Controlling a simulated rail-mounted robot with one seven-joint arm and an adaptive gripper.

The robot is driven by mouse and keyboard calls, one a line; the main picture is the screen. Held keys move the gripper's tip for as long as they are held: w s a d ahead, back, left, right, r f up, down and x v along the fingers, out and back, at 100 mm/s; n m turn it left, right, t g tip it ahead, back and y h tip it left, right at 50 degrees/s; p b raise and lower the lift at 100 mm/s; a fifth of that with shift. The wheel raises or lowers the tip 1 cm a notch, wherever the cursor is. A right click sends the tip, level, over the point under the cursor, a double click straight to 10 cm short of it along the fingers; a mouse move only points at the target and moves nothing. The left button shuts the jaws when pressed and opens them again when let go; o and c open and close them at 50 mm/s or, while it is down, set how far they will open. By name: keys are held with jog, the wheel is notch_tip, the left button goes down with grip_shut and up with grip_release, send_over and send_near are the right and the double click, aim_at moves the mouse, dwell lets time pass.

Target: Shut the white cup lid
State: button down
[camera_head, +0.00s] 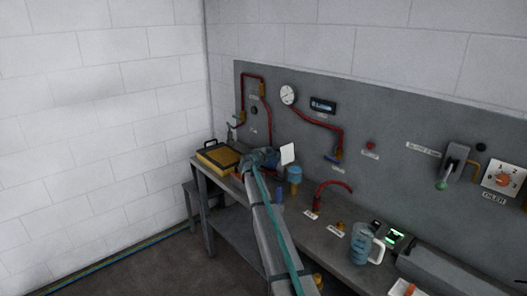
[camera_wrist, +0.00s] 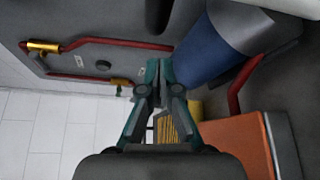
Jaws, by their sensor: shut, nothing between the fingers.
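A white flat panel (camera_head: 288,153), which looks like the cup lid, stands raised and tilted just right of my gripper (camera_head: 262,158) in the head view. The cup under it is mostly hidden by my gripper and arm. In the wrist view, a blue rounded body (camera_wrist: 205,55) with a pale grey upper part (camera_wrist: 240,28) is close to the right of the fingertips. I cannot tell whether they touch it. In the wrist view my gripper (camera_wrist: 157,72) has its teal fingers together at the tips, with nothing between them.
A yellow tray-like case (camera_head: 218,156) lies at the bench's far left end. A blue-topped container (camera_head: 294,174) stands right of my arm. Red pipes (camera_head: 268,110) run along the grey back panel. An orange block (camera_wrist: 238,143) shows in the wrist view.

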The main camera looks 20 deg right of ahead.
aim_at(284, 153)
jog(key=s, duration=0.1)
jog(key=s+d+r+p, duration=0.1)
jog(key=s, duration=0.1)
jog(key=shift+s+d+r, duration=0.1)
jog(key=shift+d+r, duration=0.1)
jog(key=shift+s+d+b, duration=0.1)
jog(key=shift+b, duration=0.3)
